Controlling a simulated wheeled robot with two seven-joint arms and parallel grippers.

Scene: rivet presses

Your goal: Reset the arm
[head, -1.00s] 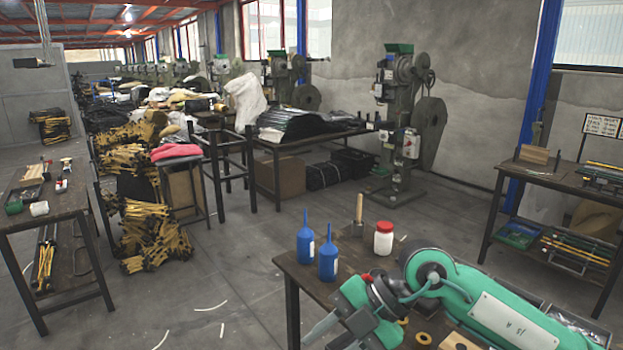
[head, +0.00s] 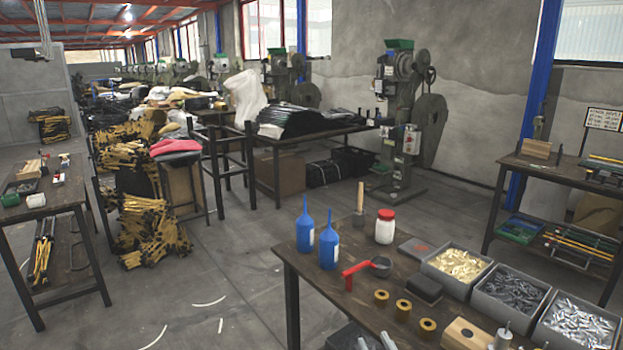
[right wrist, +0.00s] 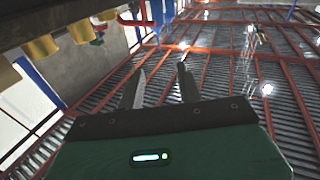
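My right gripper (head: 375,342) shows only as two grey fingertips at the bottom edge of the head view, in front of the near workbench. In the right wrist view its two fingers (right wrist: 160,76) stand apart with nothing between them, so it is open and empty. The rest of my right arm is out of the head view. My left gripper is not in view.
The workbench (head: 300,262) holds two blue bottles (head: 329,245), a red-lidded jar (head: 385,227), a red-handled tool (head: 352,274), brass rings (head: 403,308), a wooden block (head: 466,334) and bins of metal parts (head: 510,292). Floor left of it is clear.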

